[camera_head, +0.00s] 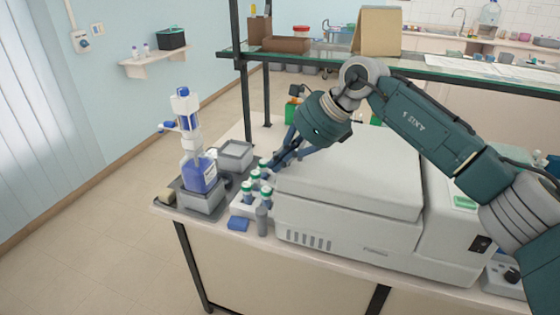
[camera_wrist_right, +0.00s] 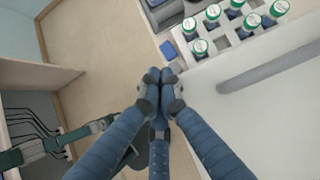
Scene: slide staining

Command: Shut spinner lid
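The spinner (camera_head: 345,235) is a large pale grey box-shaped machine on the bench. Its broad lid (camera_head: 350,170) lies over the top, with its front edge along the body; it looks down, and I see no clear gap at the front. My right gripper (camera_head: 268,165) is at the lid's left edge, above the bottle rack. In the right wrist view, its blue fingers (camera_wrist_right: 160,76) meet at the tips with nothing between them. The pale lid surface (camera_wrist_right: 250,115) is beside them, with a grey bar (camera_wrist_right: 270,67) on it. My left gripper is out of view.
A rack (camera_wrist_right: 226,40) of green-capped bottles stands left of the spinner. A glass shelf (camera_head: 440,68) runs behind. Floor at left is clear.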

